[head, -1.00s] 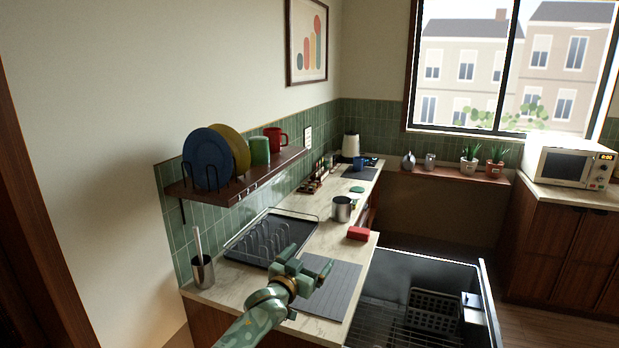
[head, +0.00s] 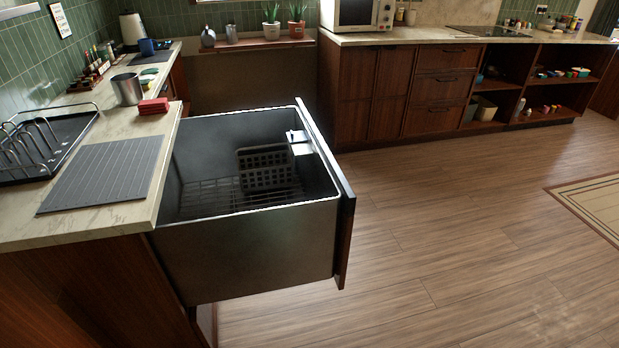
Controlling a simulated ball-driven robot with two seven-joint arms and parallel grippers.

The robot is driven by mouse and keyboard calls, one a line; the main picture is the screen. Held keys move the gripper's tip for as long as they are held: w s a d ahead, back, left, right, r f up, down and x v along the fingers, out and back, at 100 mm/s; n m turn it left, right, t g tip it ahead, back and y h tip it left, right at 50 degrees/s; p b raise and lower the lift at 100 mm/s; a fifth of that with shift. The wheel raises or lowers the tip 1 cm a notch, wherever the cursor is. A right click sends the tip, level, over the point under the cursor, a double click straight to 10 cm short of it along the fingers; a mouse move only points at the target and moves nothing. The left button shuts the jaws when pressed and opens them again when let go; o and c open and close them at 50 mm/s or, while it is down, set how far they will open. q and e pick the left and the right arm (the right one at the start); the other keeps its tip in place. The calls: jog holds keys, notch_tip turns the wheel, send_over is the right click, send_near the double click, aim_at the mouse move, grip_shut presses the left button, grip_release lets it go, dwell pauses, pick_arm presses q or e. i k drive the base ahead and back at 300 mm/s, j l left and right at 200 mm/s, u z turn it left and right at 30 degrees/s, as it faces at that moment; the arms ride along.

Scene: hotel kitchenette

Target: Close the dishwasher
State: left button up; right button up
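The dishwasher (head: 245,250) is a drawer pulled out to the right from under the counter. Its grey metal tub is open at the top, with a wire rack and a dark cutlery basket (head: 266,168) inside. Its dark wooden front panel (head: 345,235) stands at the right end, well apart from the counter. A small light dispenser (head: 299,143) sits on the inner side of the front. Neither of my grippers shows in the head view now.
The counter (head: 110,215) at left holds a grey drying mat (head: 105,172), a dish rack (head: 45,145), a metal pot (head: 127,89) and a red sponge (head: 153,106). Wood floor (head: 450,240) beyond the front panel is clear. Wooden cabinets (head: 370,95) stand at the back.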

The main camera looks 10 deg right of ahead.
aim_at(213, 241)
jog(key=i+l+u, duration=0.2)
jog(key=i+l, duration=0.15)
jog(key=l, duration=0.25)
jog(key=i+l+u, duration=0.1)
jog(key=l, duration=0.25)
jog(key=i+l, duration=0.25)
jog(key=i+l+u, duration=0.15)
jog(key=l, duration=0.25)
jog(key=i+l+u, duration=0.1)
jog(key=l, duration=0.25)
jog(key=i+l+u, duration=0.1)
jog(key=l, duration=0.25)
jog(key=i, duration=0.05)
